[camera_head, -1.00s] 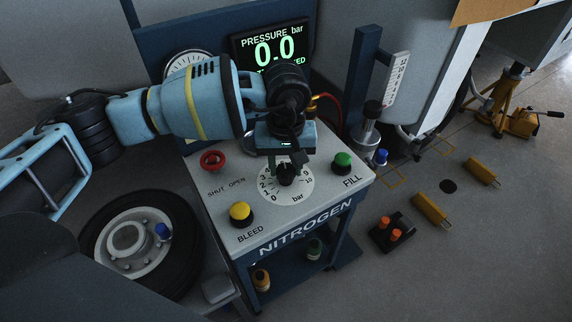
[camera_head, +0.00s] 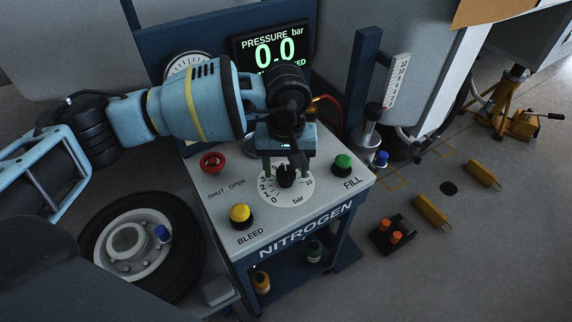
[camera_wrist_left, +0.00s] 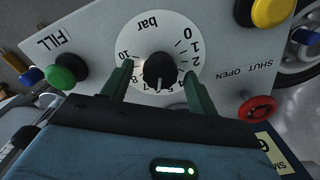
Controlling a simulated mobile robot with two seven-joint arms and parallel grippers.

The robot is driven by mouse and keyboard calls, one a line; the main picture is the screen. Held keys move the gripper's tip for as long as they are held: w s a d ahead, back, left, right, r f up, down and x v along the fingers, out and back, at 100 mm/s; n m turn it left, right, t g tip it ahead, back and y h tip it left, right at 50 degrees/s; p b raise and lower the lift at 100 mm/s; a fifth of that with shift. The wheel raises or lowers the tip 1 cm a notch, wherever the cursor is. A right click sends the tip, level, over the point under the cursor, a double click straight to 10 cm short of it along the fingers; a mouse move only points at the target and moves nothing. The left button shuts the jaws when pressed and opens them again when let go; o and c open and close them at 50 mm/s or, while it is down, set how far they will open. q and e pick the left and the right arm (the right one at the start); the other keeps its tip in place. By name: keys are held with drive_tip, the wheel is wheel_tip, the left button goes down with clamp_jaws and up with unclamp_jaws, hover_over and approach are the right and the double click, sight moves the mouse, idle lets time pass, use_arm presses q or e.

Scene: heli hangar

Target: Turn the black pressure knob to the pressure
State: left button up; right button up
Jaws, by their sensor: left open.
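The black pressure knob (camera_head: 286,177) stands in the middle of a white dial marked 0 to 10 bar (camera_head: 290,200) on the nitrogen cart's top panel. It also shows in the left wrist view (camera_wrist_left: 159,70), with its white line toward the middle numbers of the scale. My left gripper (camera_head: 286,172) is open above the dial, its green fingers on either side of the knob. In the left wrist view the fingers (camera_wrist_left: 158,85) stand apart from the knob with gaps. The pressure display (camera_head: 274,52) reads 0.0. My right gripper is not in view.
Around the dial are a red knob (camera_head: 212,162) marked shut and open, a yellow bleed button (camera_head: 241,214) and a green fill button (camera_head: 342,163). A wheel (camera_head: 134,250) lies at the left. Yellow chocks (camera_head: 431,210) lie on the floor at the right.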

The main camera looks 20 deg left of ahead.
sight(286, 171)
use_arm(q)
drive_tip(key=shift+r, duration=0.1)
wheel_tip(286, 171, up, 8)
drive_tip(key=shift+f, duration=0.15)
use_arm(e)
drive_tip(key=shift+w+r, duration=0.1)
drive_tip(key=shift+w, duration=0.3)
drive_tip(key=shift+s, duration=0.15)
